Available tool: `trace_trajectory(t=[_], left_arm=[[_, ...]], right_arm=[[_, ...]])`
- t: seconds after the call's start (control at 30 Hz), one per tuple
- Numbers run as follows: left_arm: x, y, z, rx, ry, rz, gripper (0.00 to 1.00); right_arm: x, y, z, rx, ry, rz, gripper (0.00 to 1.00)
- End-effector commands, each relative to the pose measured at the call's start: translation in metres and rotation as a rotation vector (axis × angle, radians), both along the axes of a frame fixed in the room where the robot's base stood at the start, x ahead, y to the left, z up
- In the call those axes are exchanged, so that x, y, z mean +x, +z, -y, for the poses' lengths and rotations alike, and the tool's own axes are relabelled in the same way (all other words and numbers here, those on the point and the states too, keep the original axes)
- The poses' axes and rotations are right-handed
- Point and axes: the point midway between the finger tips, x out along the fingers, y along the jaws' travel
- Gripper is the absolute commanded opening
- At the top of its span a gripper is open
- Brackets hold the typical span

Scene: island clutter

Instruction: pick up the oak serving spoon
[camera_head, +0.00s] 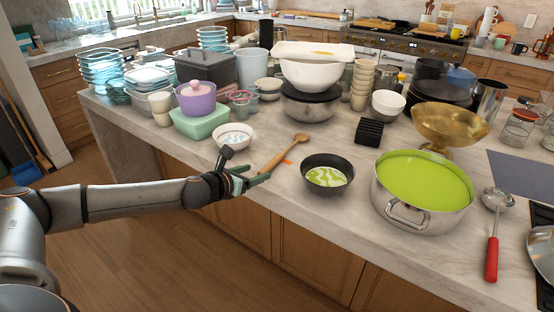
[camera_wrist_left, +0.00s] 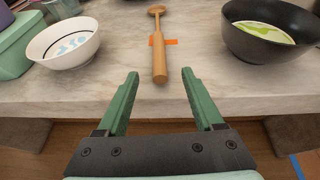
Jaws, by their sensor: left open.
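The oak serving spoon (camera_head: 283,155) lies on the marble island top near its front edge, its handle toward me and its bowl pointing away. In the left wrist view the spoon (camera_wrist_left: 159,55) lies centred ahead, with the handle end just beyond the fingertips. My left gripper (camera_head: 254,173) is at the island's front edge. In the left wrist view its green fingers (camera_wrist_left: 159,75) are open and empty, with the handle end between and slightly ahead of the tips. My right gripper is not in view.
A white bowl (camera_head: 234,137) stands left of the spoon and a dark bowl (camera_head: 328,187) right of it. An orange strip (camera_wrist_left: 172,42) lies at the spoon. A steel pot (camera_head: 404,210) with green contents and a red-handled ladle (camera_head: 492,258) are farther right. Dense containers fill the back.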

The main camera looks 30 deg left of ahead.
Motion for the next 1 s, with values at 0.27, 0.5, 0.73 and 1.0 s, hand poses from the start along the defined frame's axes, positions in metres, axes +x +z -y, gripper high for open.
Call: trace_trajectory(t=[0.27,0.5,0.73,1.0], left_arm=[[0.015,-0.006,0.001,-0.002,0.001,-0.001,0.69],[0.044,-0.017,0.000,-0.003,0.000,0.000,0.69],[0.057,-0.022,0.000,-0.001,0.000,0.000,0.69],[0.057,-0.023,0.000,-0.001,0.000,-0.001,0.63]], right_arm=[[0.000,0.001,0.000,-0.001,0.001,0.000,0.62],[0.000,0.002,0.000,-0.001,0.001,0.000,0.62],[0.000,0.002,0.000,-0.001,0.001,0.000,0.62],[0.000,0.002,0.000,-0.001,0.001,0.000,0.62]])
